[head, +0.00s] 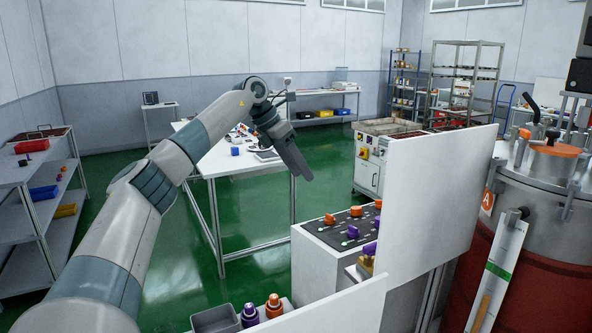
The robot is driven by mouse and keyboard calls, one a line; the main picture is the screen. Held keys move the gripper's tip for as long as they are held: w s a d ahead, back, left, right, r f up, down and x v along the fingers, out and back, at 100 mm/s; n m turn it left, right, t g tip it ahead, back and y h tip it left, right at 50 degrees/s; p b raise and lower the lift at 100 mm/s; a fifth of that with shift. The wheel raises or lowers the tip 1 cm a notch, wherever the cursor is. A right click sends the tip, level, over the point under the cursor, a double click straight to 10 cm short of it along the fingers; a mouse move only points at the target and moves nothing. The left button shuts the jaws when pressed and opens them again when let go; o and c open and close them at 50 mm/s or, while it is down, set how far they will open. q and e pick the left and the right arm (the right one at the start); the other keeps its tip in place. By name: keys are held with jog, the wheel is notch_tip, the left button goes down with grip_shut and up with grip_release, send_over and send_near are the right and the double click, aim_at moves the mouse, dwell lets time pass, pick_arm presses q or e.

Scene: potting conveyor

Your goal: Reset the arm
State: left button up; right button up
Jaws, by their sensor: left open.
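My left arm comes in from the left and reaches up and across toward the middle of the head view. My left gripper (301,165) hangs at its end, pointing down and to the right. It is open and holds nothing that I can see. It appears in front of the right end of a white table (215,165) and the green floor, apart from any object. My right arm and gripper are not in view.
A white cabinet (312,254) with orange and purple knobs stands below, beside a white panel (428,200). A red-based tank (530,215) is at right. Bottles (274,306) and a grey bin (214,320) sit at the bottom. Shelves (40,195) stand left. Green floor (262,205) is open mid-view.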

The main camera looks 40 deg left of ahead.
pick_arm(q)
jog(key=shift+s+a+r, duration=0.2)
jog(key=shift+s+r, duration=0.05)
jog(key=shift+r, duration=0.3)
dwell(0.4)
